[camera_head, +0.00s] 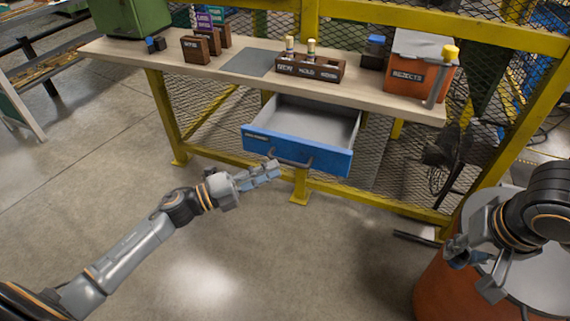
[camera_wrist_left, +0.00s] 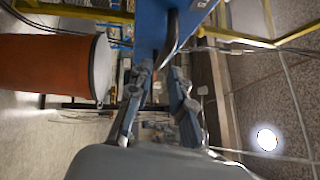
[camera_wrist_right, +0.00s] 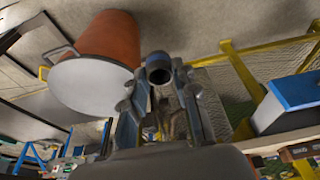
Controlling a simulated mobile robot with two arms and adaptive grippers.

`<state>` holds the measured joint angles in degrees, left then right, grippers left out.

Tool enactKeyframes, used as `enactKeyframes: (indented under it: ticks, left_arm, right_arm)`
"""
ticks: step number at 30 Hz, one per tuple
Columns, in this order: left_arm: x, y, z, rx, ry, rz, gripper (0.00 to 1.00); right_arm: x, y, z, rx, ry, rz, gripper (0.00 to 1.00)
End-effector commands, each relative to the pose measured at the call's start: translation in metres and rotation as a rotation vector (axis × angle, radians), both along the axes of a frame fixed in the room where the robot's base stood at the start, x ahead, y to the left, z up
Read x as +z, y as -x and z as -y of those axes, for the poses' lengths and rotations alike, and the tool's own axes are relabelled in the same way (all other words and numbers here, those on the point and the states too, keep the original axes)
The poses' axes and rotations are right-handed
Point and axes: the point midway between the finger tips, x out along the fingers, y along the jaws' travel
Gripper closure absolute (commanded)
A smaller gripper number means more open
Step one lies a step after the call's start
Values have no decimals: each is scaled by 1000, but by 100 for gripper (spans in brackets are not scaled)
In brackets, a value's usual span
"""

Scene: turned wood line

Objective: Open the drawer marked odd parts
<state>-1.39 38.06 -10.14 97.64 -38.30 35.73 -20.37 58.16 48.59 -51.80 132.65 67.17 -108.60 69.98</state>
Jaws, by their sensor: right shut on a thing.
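The blue-fronted drawer (camera_head: 297,150) under the bench is pulled out, and its grey inside shows empty. A small label on its front's left end is too small to read. Its dark bar handle (camera_head: 290,162) runs along the front and also shows in the left wrist view (camera_wrist_left: 171,30). My left gripper (camera_head: 272,170) is just in front of the handle's left end. Its fingers (camera_wrist_left: 158,88) are apart with nothing clearly between them. My right gripper (camera_head: 470,268), far right by the orange bin, is shut on a dark tube-like thing (camera_wrist_right: 158,68).
An orange bin with a grey lid (camera_head: 440,285) stands at the right. The bench top (camera_head: 150,58) carries a rack with two pegs (camera_head: 310,69), a REJECTS box (camera_head: 420,68), wooden card holders (camera_head: 196,49) and a green box (camera_head: 128,15). Floor before the drawer is clear.

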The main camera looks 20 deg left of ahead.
Motion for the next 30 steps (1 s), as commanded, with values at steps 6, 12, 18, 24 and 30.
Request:
enactKeyframes:
  ticks: [6, 12, 18, 24, 30]
  left_arm:
    - [-6, 29, -31, 1, -1, -4, 80]
    - [-8, 41, -44, 0, -1, -1, 80]
    - [-8, 42, -46, 0, 1, 1, 80]
    - [-8, 42, -46, 0, 0, 0, 80]
    - [-9, 41, -47, 6, 5, -7, 80]
  right_arm:
    - [0, 0, 0, 0, 0, 0, 85]
    - [0, 0, 0, 0, 0, 0, 85]
    - [0, 0, 0, 0, 0, 0, 85]
    - [0, 0, 0, 0, 0, 0, 85]
    - [1, 0, 0, 0, 0, 0, 85]
